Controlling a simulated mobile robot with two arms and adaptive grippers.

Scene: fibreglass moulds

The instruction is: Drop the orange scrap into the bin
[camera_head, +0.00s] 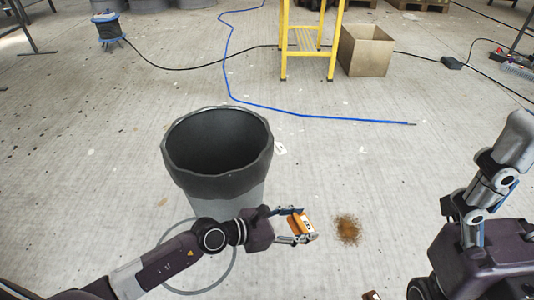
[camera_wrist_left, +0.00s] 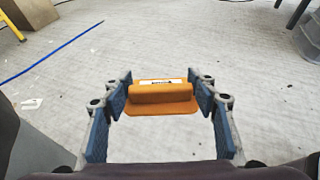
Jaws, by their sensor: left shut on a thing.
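The orange scrap (camera_head: 302,224) is held between the fingers of my left gripper (camera_head: 296,226), in front and to the right of the bin. In the left wrist view the scrap (camera_wrist_left: 161,97) shows as an orange block with a pale, dark-marked label, between the blue finger pads of the left gripper (camera_wrist_left: 161,98). The bin (camera_head: 222,147) is a dark grey, open-topped round container; its inside looks empty as far as I see. My left arm passes in front of its lower part. My right arm shows at the right edge, but its fingers cannot be made out.
A brown stain (camera_head: 347,229) lies on the floor right of the left gripper. A blue hose (camera_head: 300,113) runs behind the bin. A yellow stand (camera_head: 310,40) and a cardboard box (camera_head: 366,50) stand farther back. The floor right of the bin is mostly clear.

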